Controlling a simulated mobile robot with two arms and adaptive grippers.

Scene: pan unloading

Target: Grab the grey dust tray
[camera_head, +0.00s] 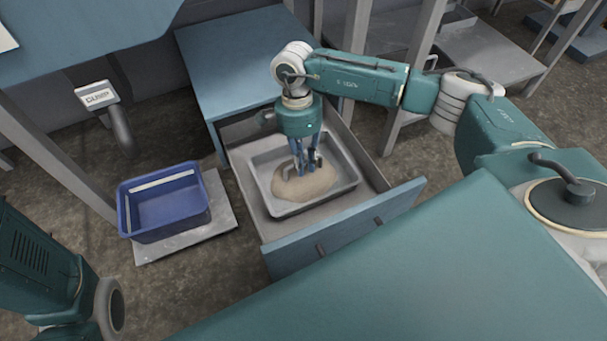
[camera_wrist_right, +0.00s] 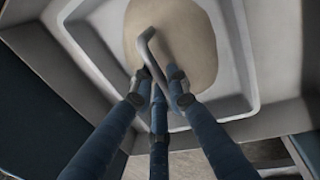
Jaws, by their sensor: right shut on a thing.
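The grey dust tray (camera_head: 344,183) sits inside an open drawer (camera_head: 243,193) and holds a heap of beige dust (camera_head: 308,187). In the right wrist view the tray (camera_wrist_right: 240,60) shows with a bent grey handle (camera_wrist_right: 147,45) rising over the beige dust (camera_wrist_right: 190,35). My right gripper (camera_head: 305,168) points down over the middle of the tray. In the right wrist view the fingers of my right gripper (camera_wrist_right: 158,82) are shut on the handle. Only part of my left arm shows at the lower left; its gripper is out of view.
A blue bin (camera_head: 165,222) stands on a grey plate (camera_head: 215,230) left of the drawer, under a spout labelled "DUMP" (camera_head: 98,96). The drawer walls surround the tray closely. The blue cabinet top (camera_head: 235,55) lies behind, and table legs stand around.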

